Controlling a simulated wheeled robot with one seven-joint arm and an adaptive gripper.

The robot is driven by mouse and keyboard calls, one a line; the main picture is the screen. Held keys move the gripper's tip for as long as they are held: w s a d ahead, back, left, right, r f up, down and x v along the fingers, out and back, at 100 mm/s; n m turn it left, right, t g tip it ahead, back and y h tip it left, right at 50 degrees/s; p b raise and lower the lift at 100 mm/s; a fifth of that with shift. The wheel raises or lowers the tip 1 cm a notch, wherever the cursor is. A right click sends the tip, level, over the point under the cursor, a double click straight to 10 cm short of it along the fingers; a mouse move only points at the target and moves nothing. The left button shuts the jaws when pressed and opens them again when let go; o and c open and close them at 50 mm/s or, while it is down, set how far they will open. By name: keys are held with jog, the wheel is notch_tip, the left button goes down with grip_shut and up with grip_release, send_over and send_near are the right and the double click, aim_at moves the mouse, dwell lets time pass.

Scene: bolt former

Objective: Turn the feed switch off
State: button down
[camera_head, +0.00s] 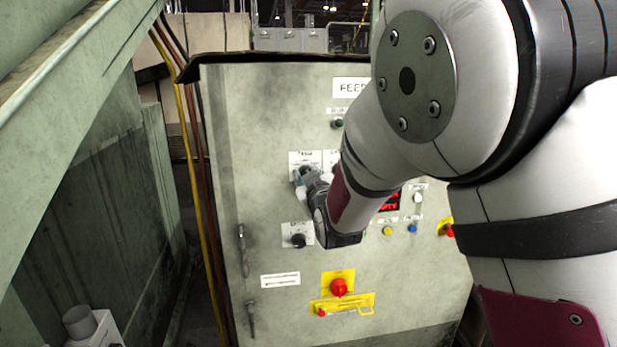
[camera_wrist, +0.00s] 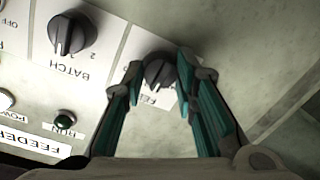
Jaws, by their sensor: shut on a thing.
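The feed switch (camera_wrist: 157,72) is a dark round knob on a white label plate, of which only the first letters show in the wrist view. My gripper (camera_wrist: 160,66) has its teal-padded fingers on either side of this knob and is shut on it. The knob's pointer and exact setting are hard to read behind the fingers. In the head view my gripper (camera_head: 302,178) is at the upper-left label plate (camera_head: 299,156) of the grey-green cabinet front (camera_head: 260,130). There the fingers and wrist hide most of the knob.
A BATCH knob (camera_wrist: 72,33) and a green RUN lamp (camera_wrist: 65,117) are near the gripper. Another black knob (camera_head: 298,240) sits below my wrist. A red emergency button (camera_head: 339,287) is lower down. Cables (camera_head: 193,170) run along the cabinet's left side. My arm covers the panel's upper right.

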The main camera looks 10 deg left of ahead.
dwell(0.4)
jog(key=c, duration=1.3)
grip_release()
jog(key=v, duration=1.2)
jog(key=shift+f, duration=0.1)
